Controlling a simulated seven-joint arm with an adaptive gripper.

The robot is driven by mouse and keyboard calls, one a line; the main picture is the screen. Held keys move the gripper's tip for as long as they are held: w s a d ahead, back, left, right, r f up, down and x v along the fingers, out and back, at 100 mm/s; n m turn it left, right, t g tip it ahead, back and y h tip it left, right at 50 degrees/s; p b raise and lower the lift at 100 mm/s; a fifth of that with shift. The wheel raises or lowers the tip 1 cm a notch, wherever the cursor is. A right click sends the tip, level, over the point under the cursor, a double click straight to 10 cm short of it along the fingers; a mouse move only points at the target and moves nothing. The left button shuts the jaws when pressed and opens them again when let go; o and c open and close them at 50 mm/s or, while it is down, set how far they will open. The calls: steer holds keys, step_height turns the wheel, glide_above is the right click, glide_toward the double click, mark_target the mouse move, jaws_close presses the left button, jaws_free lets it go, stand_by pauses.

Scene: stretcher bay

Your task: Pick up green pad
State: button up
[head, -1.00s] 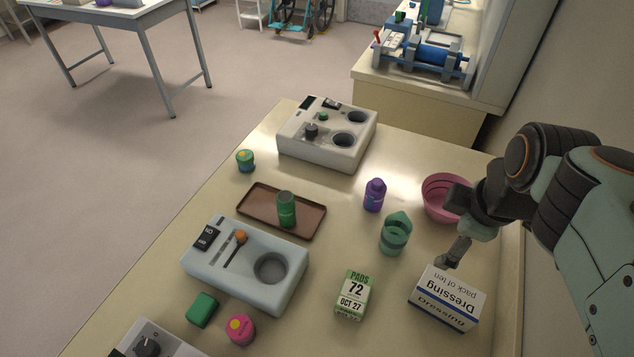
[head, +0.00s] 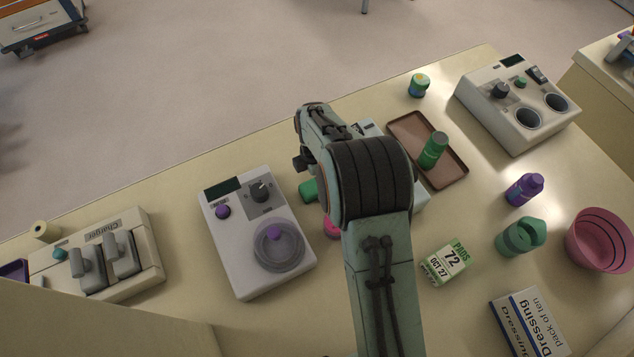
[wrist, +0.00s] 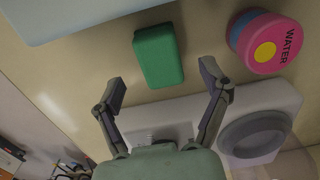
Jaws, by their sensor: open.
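The green pad (wrist: 158,56) is a small rounded block lying on the bench top, in the upper middle of the wrist view. In the head view, part of the green pad (head: 308,190) shows just left of my arm. My gripper (wrist: 163,82) is open and empty in the wrist view. Its two fingertips are spread on either side of the pad's near end, with the pad just beyond them. I cannot tell the height of the fingers above it. In the head view my arm hides the fingers.
A pink tub marked WATER (wrist: 268,45) lies close right of the pad. A grey device with a round dish (head: 250,285) stands left of my arm. A pale blue device (wrist: 75,12) is at the wrist view's top edge. A pads box (head: 444,263) stands right of my arm.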

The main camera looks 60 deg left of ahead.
mark_target(314, 186)
steer(key=shift+f, duration=1.6)
steer(key=c, duration=1)
steer(key=shift+c, duration=0.2)
steer(key=shift+r, duration=0.1)
